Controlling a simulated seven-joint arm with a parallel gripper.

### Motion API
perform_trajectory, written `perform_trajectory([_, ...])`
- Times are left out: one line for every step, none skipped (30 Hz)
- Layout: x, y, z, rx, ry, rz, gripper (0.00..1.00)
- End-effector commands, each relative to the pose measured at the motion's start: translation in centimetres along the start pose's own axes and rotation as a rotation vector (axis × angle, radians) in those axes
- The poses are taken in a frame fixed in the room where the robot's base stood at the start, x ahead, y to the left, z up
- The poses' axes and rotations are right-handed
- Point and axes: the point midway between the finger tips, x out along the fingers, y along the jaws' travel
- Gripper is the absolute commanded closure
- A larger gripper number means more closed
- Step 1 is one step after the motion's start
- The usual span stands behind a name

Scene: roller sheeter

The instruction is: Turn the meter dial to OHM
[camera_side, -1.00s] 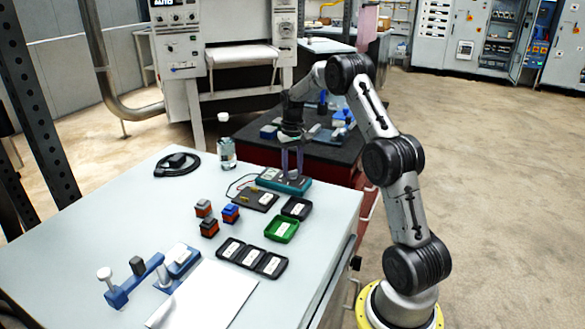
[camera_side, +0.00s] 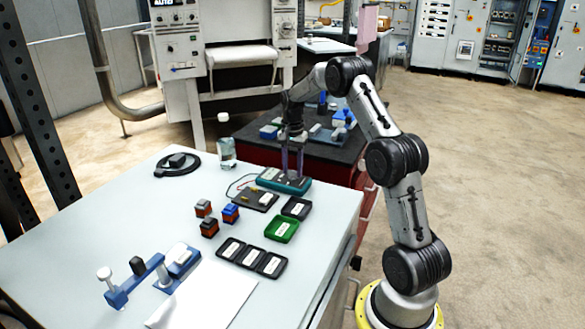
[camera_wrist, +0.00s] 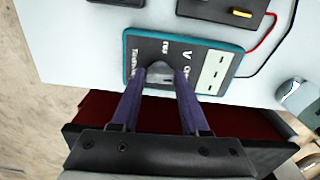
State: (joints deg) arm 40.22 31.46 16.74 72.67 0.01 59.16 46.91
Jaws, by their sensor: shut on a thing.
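The meter (camera_side: 284,181) is a teal-edged dark box lying at the far right edge of the white table. In the wrist view the meter (camera_wrist: 196,50) shows printed labels on its dark face and a pale display panel. Its grey dial (camera_wrist: 160,73) sits between my fingertips. My gripper (camera_side: 291,173) points down over the meter, and in the wrist view my gripper (camera_wrist: 160,76) is shut on the dial. The fingers hide part of the dial and some labels, so I cannot tell which label it points at.
A black board (camera_side: 256,200) with leads lies close in front of the meter. Black and green trays (camera_side: 282,231) and several small blocks (camera_side: 209,227) lie nearer. A darker table lies behind.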

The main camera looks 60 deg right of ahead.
Motion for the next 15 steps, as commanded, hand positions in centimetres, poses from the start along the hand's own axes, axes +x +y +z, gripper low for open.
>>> perform_trajectory([-0.21, -0.05, -0.07, 0.015, 0.003, -0.003, 1.00])
perform_trajectory([-0.21, -0.05, -0.07, 0.024, 0.003, -0.003, 1.00])
perform_trajectory([-0.22, -0.05, -0.08, 0.035, 0.004, -0.003, 1.00])
perform_trajectory([-0.22, -0.05, -0.08, 0.041, 0.003, -0.003, 1.00])
perform_trajectory([-0.22, -0.05, -0.08, 0.047, 0.003, -0.003, 1.00])
perform_trajectory([-0.22, -0.05, -0.08, 0.053, 0.004, -0.003, 1.00])
perform_trajectory([-0.22, -0.05, -0.08, 0.056, 0.004, -0.003, 1.00])
perform_trajectory([-0.22, -0.05, -0.08, 0.060, 0.004, -0.003, 1.00])
perform_trajectory([-0.22, -0.05, -0.08, 0.063, 0.004, -0.003, 1.00])
perform_trajectory([-0.22, -0.05, -0.08, 0.065, 0.004, -0.003, 1.00])
perform_trajectory([-0.22, -0.05, -0.08, 0.067, 0.004, -0.003, 1.00])
perform_trajectory([-0.22, -0.05, -0.09, 0.068, 0.004, -0.003, 1.00])
perform_trajectory([-0.22, -0.05, -0.09, 0.068, 0.003, -0.003, 1.00])
perform_trajectory([-0.23, -0.05, -0.09, 0.069, 0.003, -0.003, 1.00])
perform_trajectory([-0.23, -0.05, -0.09, 0.069, 0.003, -0.003, 1.00])
